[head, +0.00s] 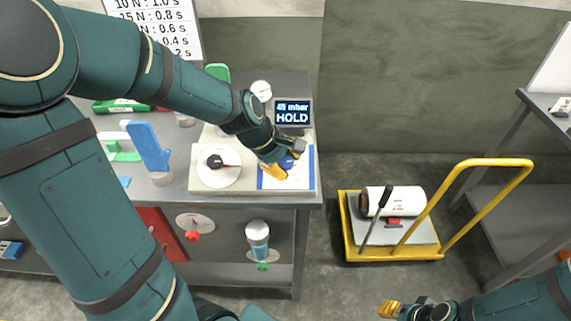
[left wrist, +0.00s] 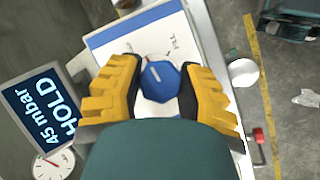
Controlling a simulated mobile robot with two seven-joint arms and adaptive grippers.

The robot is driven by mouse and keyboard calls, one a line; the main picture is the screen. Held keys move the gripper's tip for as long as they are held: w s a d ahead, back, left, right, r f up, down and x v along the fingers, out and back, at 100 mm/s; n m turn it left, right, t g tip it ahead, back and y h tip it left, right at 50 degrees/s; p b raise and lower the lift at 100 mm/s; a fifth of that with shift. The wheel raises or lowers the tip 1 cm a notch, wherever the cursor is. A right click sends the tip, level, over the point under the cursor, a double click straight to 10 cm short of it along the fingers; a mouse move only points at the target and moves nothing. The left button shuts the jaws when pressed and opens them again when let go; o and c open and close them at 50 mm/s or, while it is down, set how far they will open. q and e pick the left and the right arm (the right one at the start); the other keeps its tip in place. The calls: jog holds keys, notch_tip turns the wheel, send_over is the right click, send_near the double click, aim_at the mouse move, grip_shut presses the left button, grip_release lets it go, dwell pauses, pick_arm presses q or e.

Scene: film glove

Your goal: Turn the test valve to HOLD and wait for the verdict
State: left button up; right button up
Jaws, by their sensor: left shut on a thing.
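In the head view the left gripper (head: 284,163) reaches down over the panel and mostly covers the knob. The display (head: 293,112) reads 45 mbar HOLD, and it also shows in the left wrist view (left wrist: 42,115). My right gripper (head: 388,309) is at the bottom right, away from the bench; its jaw opening is unclear.
A dial with a black knob (head: 219,166) sits left of the panel, and a round gauge (head: 261,90) stands behind. A blue glove (head: 149,147) stands upright on the bench. A yellow trolley (head: 392,252) carrying a white cylinder (head: 402,201) stands on the floor to the right.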

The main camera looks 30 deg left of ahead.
pick_arm(q)
jog(key=shift+f+n+t+b, duration=0.1)
jog(key=shift+n+t+b, duration=0.4)
jog(key=shift+n, duration=0.6)
jog(key=o, duration=1.2)
jog(key=v, duration=1.2)
jog(key=shift+s, duration=0.1)
